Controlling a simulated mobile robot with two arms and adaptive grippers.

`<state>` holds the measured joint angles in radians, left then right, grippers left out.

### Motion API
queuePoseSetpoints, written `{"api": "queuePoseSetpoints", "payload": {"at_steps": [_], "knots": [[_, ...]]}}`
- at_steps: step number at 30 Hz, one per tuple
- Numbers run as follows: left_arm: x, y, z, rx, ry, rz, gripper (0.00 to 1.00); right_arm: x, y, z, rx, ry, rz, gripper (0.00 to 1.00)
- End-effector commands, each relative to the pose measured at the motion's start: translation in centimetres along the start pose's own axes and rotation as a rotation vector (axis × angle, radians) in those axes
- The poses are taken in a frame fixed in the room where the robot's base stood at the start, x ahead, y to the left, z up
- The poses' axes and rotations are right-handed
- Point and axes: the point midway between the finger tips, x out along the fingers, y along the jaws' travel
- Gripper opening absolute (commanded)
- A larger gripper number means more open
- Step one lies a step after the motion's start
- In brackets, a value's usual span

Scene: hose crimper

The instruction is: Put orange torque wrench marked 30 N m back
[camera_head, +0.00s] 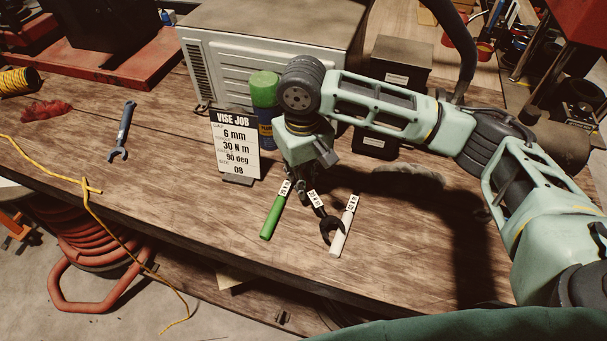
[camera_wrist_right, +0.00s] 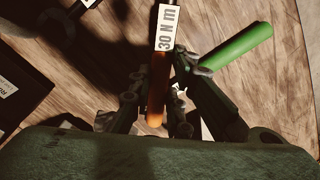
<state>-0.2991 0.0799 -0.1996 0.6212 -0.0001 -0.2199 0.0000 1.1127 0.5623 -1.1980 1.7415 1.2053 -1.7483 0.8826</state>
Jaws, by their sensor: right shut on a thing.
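The orange torque wrench (camera_wrist_right: 157,85) shows its orange handle and a white label reading 30 N m in the right wrist view. My right gripper (camera_wrist_right: 156,104) is shut on its handle. In the head view my right gripper (camera_head: 302,185) hides the handle, and the wrench's label and dark open-ended head (camera_head: 331,229) show below it, between a green wrench (camera_head: 271,217) and a white wrench (camera_head: 342,236). I cannot tell how far the orange wrench is above the table. My left gripper is not in view.
A sign headed VISE JOB (camera_head: 236,148) stands behind the wrenches, reading 6 mm, 30 N m, 90 deg. A green-capped can (camera_head: 264,90) and black boxes (camera_head: 398,70) stand behind. A blue wrench (camera_head: 123,130) lies left.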

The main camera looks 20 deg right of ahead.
Motion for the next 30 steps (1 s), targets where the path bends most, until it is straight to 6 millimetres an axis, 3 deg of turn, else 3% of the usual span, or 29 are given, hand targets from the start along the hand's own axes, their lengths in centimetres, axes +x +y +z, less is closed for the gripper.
{"api": "queuePoseSetpoints", "payload": {"at_steps": [17, 18, 24, 30], "knots": [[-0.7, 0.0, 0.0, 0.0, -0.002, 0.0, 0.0, 1.3, 0.0, 0.0, -0.001, 0.001, -0.001, 0.0], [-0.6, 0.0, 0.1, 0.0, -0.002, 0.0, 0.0, 1.4, 0.0, 0.0, -0.001, 0.002, -0.001, 0.19], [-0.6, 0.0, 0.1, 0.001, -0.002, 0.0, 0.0, 1.4, 0.0, 0.0, -0.001, 0.002, 0.0, 0.36], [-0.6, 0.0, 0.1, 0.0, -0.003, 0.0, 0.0, 1.4, 0.0, 0.0, 0.0, 0.002, 0.0, 0.36]]}}
